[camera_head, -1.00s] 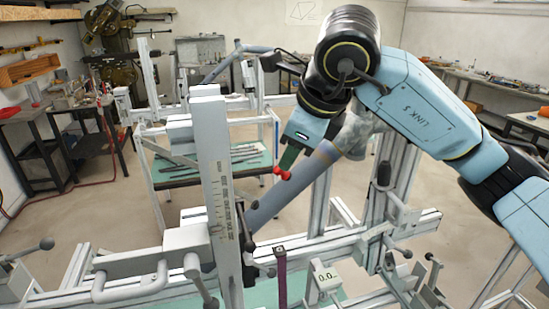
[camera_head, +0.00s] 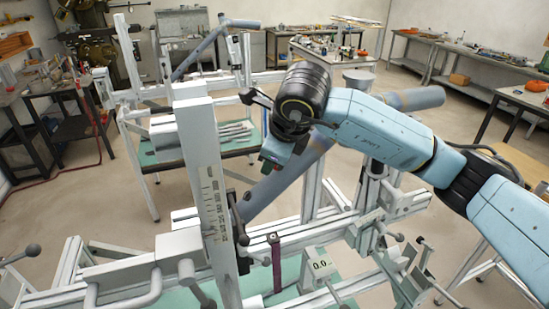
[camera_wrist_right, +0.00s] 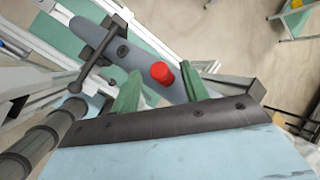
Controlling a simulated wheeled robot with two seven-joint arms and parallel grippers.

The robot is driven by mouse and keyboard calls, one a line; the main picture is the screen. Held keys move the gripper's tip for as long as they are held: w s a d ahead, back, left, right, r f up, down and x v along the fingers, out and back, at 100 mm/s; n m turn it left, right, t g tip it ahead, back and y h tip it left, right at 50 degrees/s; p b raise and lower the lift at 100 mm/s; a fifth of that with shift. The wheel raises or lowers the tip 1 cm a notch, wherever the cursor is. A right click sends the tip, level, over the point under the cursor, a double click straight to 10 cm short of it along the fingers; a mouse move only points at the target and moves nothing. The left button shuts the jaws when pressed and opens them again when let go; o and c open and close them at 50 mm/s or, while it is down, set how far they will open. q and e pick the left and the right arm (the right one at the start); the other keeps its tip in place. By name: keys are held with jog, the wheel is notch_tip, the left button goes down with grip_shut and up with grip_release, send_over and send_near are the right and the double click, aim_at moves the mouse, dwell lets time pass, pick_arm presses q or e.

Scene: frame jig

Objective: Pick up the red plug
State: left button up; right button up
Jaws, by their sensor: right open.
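The red plug (camera_wrist_right: 162,73) stands out from the side of a grey-blue frame tube (camera_wrist_right: 143,62) in the right wrist view. My right gripper (camera_wrist_right: 163,88) has its two green fingers apart, one on each side of the plug in that picture, with nothing held. I cannot tell how far the fingertips are from the tube. In the head view my right gripper (camera_head: 272,156) is over the slanted tube (camera_head: 290,172) and mostly hides the plug. My left gripper is not in view.
A pale upright post with a scale (camera_head: 208,185) stands left of the tube. A dark clamp with a bar (camera_wrist_right: 97,55) crosses the tube near the plug. A bench (camera_head: 185,152) with rods stands behind.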

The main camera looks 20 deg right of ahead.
jog(key=shift+p+x, duration=0.3)
jog(key=shift+x, duration=1.15)
jog(key=shift+s, duration=0.1)
grip_shut()
